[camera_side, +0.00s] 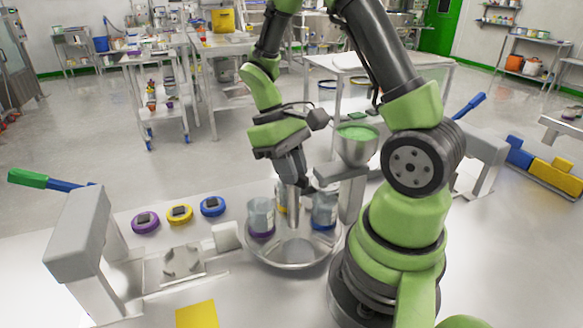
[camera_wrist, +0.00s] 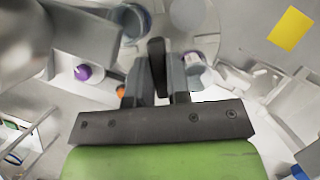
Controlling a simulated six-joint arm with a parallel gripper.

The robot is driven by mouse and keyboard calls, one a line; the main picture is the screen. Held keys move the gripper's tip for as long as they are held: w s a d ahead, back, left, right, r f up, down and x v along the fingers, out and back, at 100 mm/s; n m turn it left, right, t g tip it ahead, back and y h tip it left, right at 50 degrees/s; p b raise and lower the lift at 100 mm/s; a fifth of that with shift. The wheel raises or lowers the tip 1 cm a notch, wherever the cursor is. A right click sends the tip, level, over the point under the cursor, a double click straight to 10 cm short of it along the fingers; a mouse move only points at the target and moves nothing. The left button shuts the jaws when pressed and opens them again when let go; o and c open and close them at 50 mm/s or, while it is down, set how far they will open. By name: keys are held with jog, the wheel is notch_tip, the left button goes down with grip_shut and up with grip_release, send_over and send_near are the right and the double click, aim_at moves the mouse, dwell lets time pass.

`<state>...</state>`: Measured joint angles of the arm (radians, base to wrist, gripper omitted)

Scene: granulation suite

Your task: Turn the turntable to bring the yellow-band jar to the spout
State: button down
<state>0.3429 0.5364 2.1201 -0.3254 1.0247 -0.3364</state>
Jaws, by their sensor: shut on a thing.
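The turntable (camera_side: 292,262) is a round metal dish on the bench. On it stand a clear jar with a purple band (camera_side: 261,220) at left, a jar with a blue band (camera_side: 323,212) at right, and the yellow-band jar (camera_side: 281,203) behind, mostly hidden by my gripper. My gripper (camera_side: 293,190) points down over the middle, shut on a narrow upright post. In the wrist view, a dark piece shows between my fingers (camera_wrist: 158,85). The spout hopper (camera_side: 357,150), a metal funnel with green powder, stands right of the gripper, closest to the blue-band jar; its outlet is hidden.
Purple (camera_side: 145,222), yellow (camera_side: 180,214) and blue (camera_side: 212,206) lids lie left of the turntable. A grey press with a green-and-blue handle (camera_side: 50,181) stands at far left. A yellow sheet (camera_side: 197,314) lies in front. The bench between lids and sheet holds a metal fixture (camera_side: 182,262).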

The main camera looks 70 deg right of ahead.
jog(key=shift+m+t+y, duration=0.3)
jog(key=shift+m+y, duration=0.4)
jog(key=shift+m, duration=1.2)
jog(key=shift+d+m+t+y, duration=0.1)
jog(key=shift+m+t+y, duration=0.35)
jog(key=shift+m, duration=1.45)
jog(key=shift+s+m+t+y, duration=0.1)
jog(key=shift+m+t+y, duration=0.45)
jog(key=shift+m, duration=1.45)
jog(key=shift+m+t, duration=0.6)
jog(key=shift+m, duration=0.5)
jog(key=shift+m+t, duration=0.3)
jog(key=shift+m, duration=0.4)
jog(key=c, duration=1.1)
grip_release()
jog(key=v, duration=1)
jog(key=shift+s, duration=0.1)
